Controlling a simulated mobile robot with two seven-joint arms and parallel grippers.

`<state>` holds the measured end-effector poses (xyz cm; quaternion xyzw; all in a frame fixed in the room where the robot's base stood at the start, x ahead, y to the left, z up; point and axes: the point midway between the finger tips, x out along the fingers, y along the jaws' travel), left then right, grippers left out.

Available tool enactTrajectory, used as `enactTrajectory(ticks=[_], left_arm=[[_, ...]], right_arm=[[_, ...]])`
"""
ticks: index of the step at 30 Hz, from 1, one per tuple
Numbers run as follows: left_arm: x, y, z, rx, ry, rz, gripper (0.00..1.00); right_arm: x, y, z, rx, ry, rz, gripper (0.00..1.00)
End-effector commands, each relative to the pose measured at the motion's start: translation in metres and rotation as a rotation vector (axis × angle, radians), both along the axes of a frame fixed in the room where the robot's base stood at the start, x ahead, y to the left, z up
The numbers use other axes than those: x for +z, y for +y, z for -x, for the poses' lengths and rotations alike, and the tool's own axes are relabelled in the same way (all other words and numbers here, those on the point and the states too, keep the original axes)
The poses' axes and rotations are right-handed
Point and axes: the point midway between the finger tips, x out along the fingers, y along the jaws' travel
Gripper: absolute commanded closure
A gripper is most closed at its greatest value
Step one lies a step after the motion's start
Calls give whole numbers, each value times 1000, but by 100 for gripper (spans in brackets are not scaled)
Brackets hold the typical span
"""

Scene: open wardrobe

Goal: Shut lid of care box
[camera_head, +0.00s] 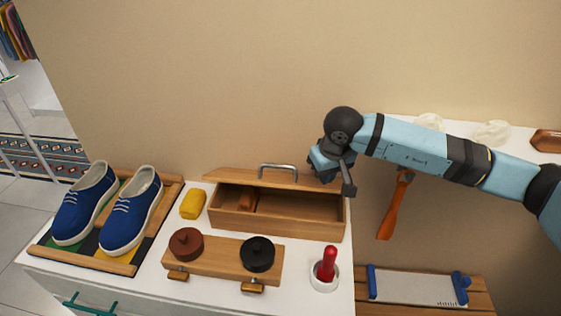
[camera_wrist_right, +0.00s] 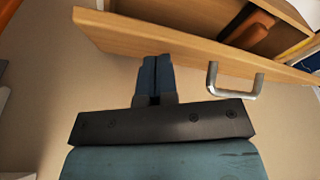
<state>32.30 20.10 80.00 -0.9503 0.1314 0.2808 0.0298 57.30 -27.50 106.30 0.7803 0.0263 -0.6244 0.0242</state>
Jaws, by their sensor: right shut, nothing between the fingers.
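The wooden care box (camera_head: 300,222) stands at the back of the white cabinet top, with its lid (camera_head: 240,178) raised at the rear and a metal handle (camera_head: 278,167) on it. The box is open, and a brown item (camera_head: 248,200) lies inside. My right gripper (camera_head: 348,188) is at the box's right rear corner, by the right end of the lid. In the right wrist view the shut, empty fingers (camera_wrist_right: 156,75) are close to the lid (camera_wrist_right: 130,38), beside its handle (camera_wrist_right: 232,80). Whether they touch it I cannot tell. My left gripper is not in view.
Blue shoes (camera_head: 130,222) sit on a wooden rack at left. A yellow block (camera_head: 193,204), a wooden stand with two round tins (camera_head: 222,260) and a red-handled tool in a white cup (camera_head: 325,272) surround the box. An orange shoehorn (camera_head: 394,208) hangs at right.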

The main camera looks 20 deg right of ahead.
Motion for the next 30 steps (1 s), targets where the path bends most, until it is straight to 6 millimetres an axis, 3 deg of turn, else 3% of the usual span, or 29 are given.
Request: enactTrajectory(ticks=[1, 10, 30], left_arm=[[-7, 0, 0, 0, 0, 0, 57], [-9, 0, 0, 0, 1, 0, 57], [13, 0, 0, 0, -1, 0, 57]], right_arm=[[-21, 1, 6, 3, 27, 5, 100], [-21, 2, 7, 2, 27, 5, 100], [39, 1, 5, 1, 15, 4, 100]])
